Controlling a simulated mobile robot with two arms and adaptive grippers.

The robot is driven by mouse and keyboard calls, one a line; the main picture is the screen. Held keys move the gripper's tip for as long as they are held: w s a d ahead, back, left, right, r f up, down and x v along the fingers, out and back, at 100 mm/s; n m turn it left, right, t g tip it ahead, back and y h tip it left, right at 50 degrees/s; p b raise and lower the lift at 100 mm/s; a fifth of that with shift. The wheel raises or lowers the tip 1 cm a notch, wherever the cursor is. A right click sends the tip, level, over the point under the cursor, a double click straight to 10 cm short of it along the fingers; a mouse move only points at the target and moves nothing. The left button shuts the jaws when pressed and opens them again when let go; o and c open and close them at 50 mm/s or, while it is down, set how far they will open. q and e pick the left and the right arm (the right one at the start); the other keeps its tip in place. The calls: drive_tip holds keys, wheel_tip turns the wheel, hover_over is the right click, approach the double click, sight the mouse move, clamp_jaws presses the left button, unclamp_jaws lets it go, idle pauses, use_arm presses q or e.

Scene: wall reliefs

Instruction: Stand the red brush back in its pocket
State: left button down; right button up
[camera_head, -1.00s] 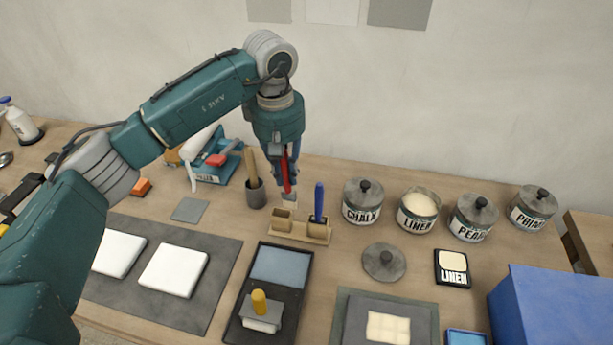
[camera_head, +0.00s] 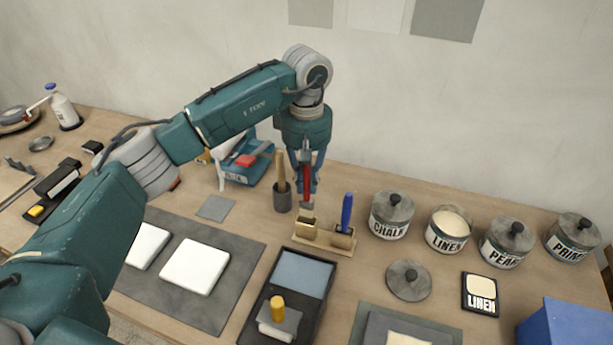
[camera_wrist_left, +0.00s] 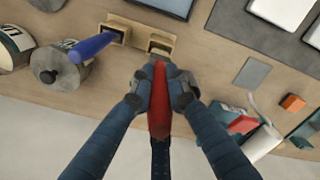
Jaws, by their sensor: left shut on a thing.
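My left gripper (camera_head: 306,178) is shut on the red brush (camera_head: 307,184), which hangs upright with its pale tip down. The wooden stand (camera_head: 318,243) below has two pockets. The tip is close over the left, empty pocket (camera_head: 304,229); I cannot tell whether it touches the rim. The blue brush (camera_head: 347,210) stands in the other pocket (camera_head: 341,239). In the left wrist view the red brush (camera_wrist_left: 159,105) lies between both fingers, and the empty pocket (camera_wrist_left: 161,43) shows just beyond it. My right gripper is not in view.
A grey cup (camera_head: 282,198) with a wooden-handled tool stands close left of the stand. Labelled jars, CHALK (camera_head: 391,215) nearest, stand to the right. A black tray (camera_head: 288,300) lies in front. A loose lid (camera_head: 408,281) lies front right.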

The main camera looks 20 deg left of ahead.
sight(306, 200)
use_arm(q)
drive_tip(key=shift+f+b, duration=1.4)
drive_tip(key=shift+f, duration=0.5)
drive_tip(key=shift+f+b, duration=0.3)
drive_tip(key=shift+f, duration=0.1)
drive_tip(key=shift+f+b, duration=0.4)
drive_tip(key=shift+f, duration=0.15)
drive_tip(key=shift+f+b, duration=0.7)
drive_tip(key=shift+f, duration=0.2)
drive_tip(key=c, duration=1.1)
unclamp_jaws()
drive_tip(key=shift+r, duration=0.15)
